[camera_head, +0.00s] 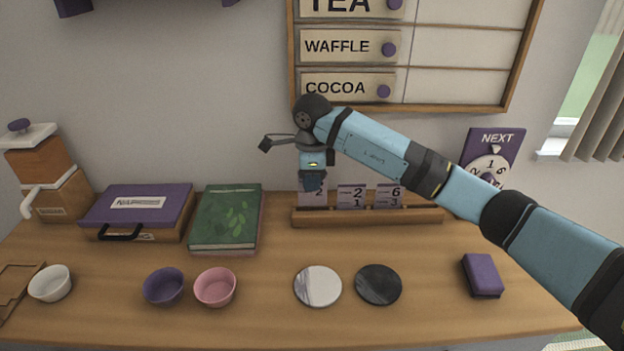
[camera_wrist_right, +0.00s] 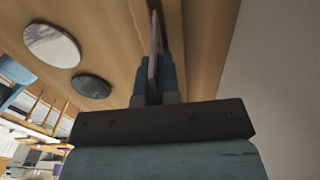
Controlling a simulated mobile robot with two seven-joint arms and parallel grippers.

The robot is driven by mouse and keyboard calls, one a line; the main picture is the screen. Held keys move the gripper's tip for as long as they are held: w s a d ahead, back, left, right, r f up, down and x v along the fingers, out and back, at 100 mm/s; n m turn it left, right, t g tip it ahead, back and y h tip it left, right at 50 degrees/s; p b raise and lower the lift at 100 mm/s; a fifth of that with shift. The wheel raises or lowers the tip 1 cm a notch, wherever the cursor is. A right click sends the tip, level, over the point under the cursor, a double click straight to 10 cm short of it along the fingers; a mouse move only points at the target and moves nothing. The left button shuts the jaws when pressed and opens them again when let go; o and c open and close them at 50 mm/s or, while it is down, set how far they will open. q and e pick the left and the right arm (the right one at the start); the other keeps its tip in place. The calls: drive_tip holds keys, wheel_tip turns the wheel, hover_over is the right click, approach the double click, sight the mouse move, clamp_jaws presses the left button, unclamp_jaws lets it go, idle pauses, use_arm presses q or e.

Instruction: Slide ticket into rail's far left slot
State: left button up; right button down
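The wooden rail (camera_head: 420,215) stands at the back of the counter, right of centre. Two tickets stand in it, a middle one (camera_head: 351,196) and a right one (camera_head: 388,196). My right gripper (camera_head: 312,186) points down over the rail's left end and is shut on a ticket (camera_head: 312,198) showing a 2. That ticket is upright, its lower edge at the rail's far left; I cannot tell how deep it sits. In the right wrist view the ticket (camera_wrist_right: 154,45) shows edge-on between the fingers (camera_wrist_right: 153,82). My left gripper is not in view.
A green book (camera_head: 227,218) and a purple-topped case (camera_head: 138,211) lie left of the rail. Bowls, two round coasters (camera_head: 318,286) and a purple block (camera_head: 482,275) sit in front. A menu board (camera_head: 455,50) hangs above. The counter just before the rail is clear.

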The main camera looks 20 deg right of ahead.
drive_tip(key=shift+f, duration=0.25)
idle(0.3)
drive_tip(key=shift+f+b, duration=0.4)
drive_tip(key=shift+f, duration=0.05)
drive_tip(key=shift+f, duration=0.25)
idle(0.3)
drive_tip(key=shift+f+b, duration=0.45)
drive_tip(key=shift+f, duration=0.05)
drive_tip(key=c, duration=1.3)
unclamp_jaws()
drive_tip(key=shift+o, duration=0.2)
